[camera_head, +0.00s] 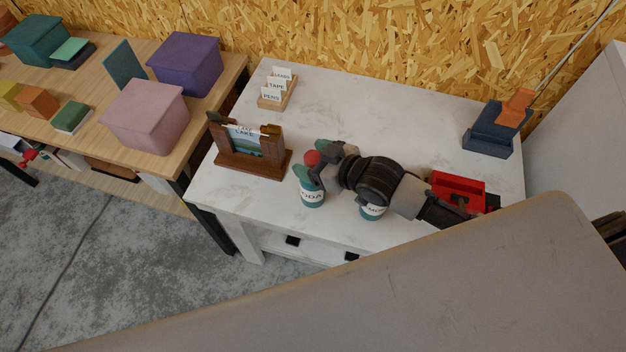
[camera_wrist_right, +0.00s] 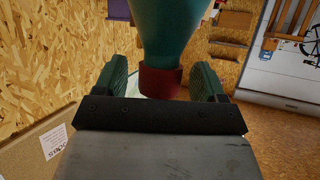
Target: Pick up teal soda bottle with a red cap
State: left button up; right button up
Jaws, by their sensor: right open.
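The teal soda bottle (camera_head: 312,197) with a white label and a red cap (camera_head: 312,158) stands on the white table, near its front edge. My right gripper (camera_head: 311,173) is open at the bottle's upper part. In the right wrist view, the bottle's teal neck (camera_wrist_right: 165,35) and red cap (camera_wrist_right: 159,82) lie between the two green-padded fingers, with a gap visible on each side. The bottle appears upside down in that view. My left gripper is not in view.
A second teal labelled container (camera_head: 372,212) stands close by, partly hidden under my right arm. A brown wooden frame (camera_head: 252,163) is left of the bottle. A red object (camera_head: 458,188), a card holder (camera_head: 276,97) and a dark blue stand (camera_head: 489,135) share the white table (camera_head: 375,112).

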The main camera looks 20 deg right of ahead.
jog(key=c, duration=1.3)
